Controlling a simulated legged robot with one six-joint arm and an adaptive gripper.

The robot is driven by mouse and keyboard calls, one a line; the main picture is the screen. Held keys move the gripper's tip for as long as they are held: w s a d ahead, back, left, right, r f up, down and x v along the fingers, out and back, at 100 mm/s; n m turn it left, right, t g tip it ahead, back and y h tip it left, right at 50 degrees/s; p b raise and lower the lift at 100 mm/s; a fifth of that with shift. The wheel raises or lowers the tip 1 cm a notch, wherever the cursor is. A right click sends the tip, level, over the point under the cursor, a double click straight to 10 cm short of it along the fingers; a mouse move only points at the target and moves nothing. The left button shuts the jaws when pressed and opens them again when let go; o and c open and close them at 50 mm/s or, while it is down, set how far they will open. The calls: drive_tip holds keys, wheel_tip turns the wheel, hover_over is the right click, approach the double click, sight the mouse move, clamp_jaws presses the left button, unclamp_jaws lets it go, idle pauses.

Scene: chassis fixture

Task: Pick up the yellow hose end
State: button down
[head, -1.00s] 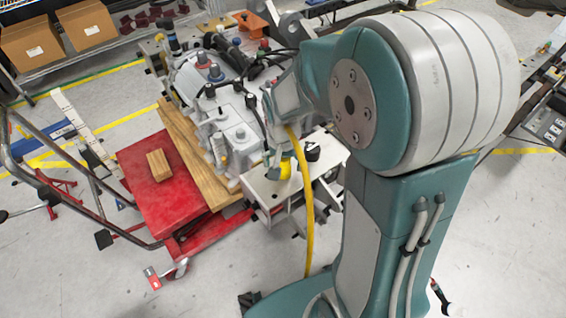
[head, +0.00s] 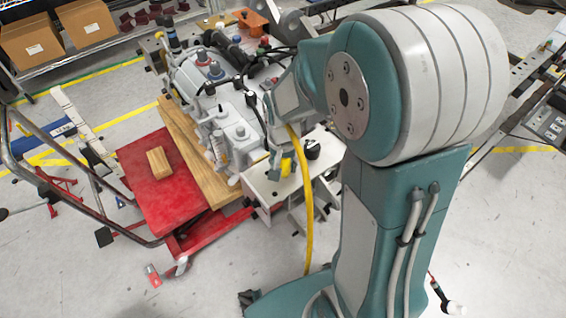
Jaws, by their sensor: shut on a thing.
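The yellow hose (head: 308,220) runs up from the floor beside my arm's base to the white bracket plate (head: 262,188) of the fixture. Its yellow end (head: 287,167) is at my gripper (head: 279,166), just above the plate. My gripper is shut on the hose end. My arm comes in from the right and partly hides the gripper's upper part. I cannot tell whether the hose end touches the plate.
A grey machine unit (head: 222,115) with hoses and caps stands left of the gripper on wooden boards (head: 200,165). A red cart (head: 160,195) with a small wood block (head: 159,162) is further left. A black knob (head: 312,149) sits close right of the gripper.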

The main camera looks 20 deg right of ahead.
drive_tip(key=shift+w+r, duration=0.1)
drive_tip(key=shift+r, duration=0.35)
drive_tip(key=shift+s+r, duration=0.2)
drive_tip(key=shift+r, duration=1.05)
drive_tip(key=s+d+r, duration=0.2)
drive_tip(key=s+r, duration=0.7)
drive_tip(key=s, duration=0.4)
drive_tip(key=shift+s+d+r, duration=0.2)
drive_tip(key=shift+s+d, duration=0.05)
drive_tip(key=shift+d, duration=0.15)
